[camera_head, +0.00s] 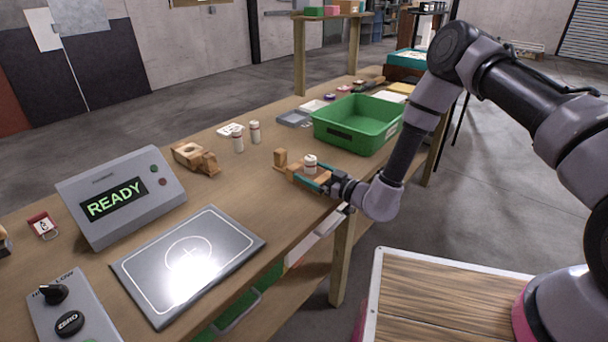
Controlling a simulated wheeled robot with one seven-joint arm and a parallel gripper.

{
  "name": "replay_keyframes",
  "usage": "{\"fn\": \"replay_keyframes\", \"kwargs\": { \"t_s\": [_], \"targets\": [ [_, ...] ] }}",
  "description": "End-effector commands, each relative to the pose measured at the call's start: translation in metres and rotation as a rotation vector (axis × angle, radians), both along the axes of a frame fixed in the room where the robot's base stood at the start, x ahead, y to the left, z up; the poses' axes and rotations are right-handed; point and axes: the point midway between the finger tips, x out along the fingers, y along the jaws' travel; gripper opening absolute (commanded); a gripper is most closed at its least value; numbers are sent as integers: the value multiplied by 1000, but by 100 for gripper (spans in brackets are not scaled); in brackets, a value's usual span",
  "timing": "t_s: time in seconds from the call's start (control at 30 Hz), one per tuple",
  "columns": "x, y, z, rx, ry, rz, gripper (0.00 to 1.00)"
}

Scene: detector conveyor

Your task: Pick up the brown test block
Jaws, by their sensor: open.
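A small brown block (280,158) stands upright on the wooden workbench, just left of my gripper's tips. A tan wooden piece (308,182) lies low between my gripper's teal fingers; I cannot tell whether it is joined to the upright block or which one is the test block. My gripper (312,178) is open, low over the bench near its front edge, and reaches left. A white capped bottle (310,164) stands right by the far finger. Contact between the fingers and the wood cannot be made out.
A green bin (358,125) stands close behind my gripper. Two white bottles (237,143) (255,132) and a wooden fixture (194,157) stand to the left. A READY display (120,196), a grey plate (188,262) and a knob panel (72,312) occupy the near left bench.

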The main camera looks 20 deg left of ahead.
Motion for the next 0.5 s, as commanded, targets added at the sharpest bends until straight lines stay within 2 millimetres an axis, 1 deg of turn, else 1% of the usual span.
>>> {"fn": "replay_keyframes", "kwargs": {
  "t_s": [0.1,0.27,0.37,0.4,0.47,0.5],
  "targets": [
    [2,5,0,-1,0,1,100],
    [2,4,0,-1,0,0,100],
    [2,4,0,-1,0,0,66],
    [2,4,0,-1,0,0,50],
    [2,4,0,-1,0,0,27],
    [2,4,0,0,0,0,12]
  ]
}}
